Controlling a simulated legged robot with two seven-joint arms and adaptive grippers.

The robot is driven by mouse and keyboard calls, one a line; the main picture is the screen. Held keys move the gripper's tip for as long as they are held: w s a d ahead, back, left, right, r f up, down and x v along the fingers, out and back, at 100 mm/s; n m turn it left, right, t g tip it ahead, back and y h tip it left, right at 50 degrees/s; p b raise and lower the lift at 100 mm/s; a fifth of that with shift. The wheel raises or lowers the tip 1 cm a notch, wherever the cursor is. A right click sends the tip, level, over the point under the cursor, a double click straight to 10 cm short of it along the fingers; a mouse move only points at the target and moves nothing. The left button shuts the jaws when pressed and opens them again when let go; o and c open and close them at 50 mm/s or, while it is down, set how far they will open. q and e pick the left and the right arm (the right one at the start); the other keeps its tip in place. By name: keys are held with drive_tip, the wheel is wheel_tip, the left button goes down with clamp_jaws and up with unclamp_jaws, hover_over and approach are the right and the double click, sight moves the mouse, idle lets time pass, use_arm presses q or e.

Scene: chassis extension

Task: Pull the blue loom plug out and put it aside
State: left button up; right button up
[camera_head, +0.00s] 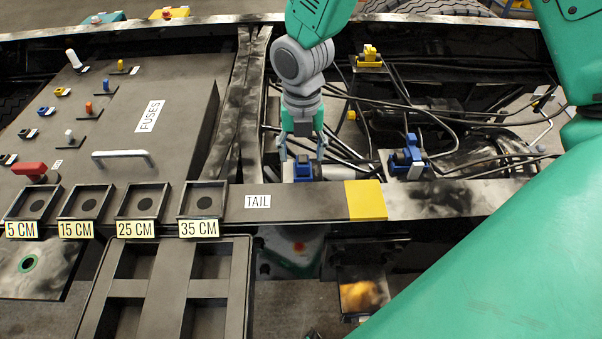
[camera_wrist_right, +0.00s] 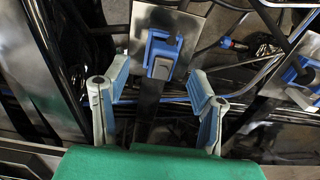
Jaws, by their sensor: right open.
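My right gripper (camera_head: 303,156) is open and empty, pointing down behind the frame rail near the TAIL label. A blue plug (camera_head: 303,171) sits just below and between its fingertips, partly hidden by the rail and fingers. In the right wrist view, this blue plug (camera_wrist_right: 162,52) with a grey block sits on a metal plate ahead of the open fingers (camera_wrist_right: 160,74); no contact shows. A second blue plug (camera_head: 408,155) stands on a plate to the right, and also shows at the right edge of the wrist view (camera_wrist_right: 303,72). My left gripper is not in view.
Black cables (camera_head: 430,115) run around the plugs. A yellow connector (camera_head: 369,55) stands farther back. The rail (camera_head: 440,199) with a yellow patch (camera_head: 366,200) lies in front. Labelled square holders (camera_head: 143,201) and a divided tray (camera_head: 168,290) are at the left, near the FUSES box (camera_head: 175,120).

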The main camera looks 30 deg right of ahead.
sight(303, 157)
wheel_tip(303, 157, down, 4)
drive_tip(key=shift+r+b, duration=0.1)
drive_tip(key=shift+b, duration=0.2)
drive_tip(key=shift+d+f, duration=0.2)
drive_tip(key=shift+f, duration=0.2)
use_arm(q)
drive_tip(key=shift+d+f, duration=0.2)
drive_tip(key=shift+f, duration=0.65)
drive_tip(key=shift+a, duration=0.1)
use_arm(e)
drive_tip(key=shift+a, duration=0.1)
use_arm(q)
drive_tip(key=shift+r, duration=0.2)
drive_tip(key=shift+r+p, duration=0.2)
drive_tip(key=shift+p, duration=0.15)
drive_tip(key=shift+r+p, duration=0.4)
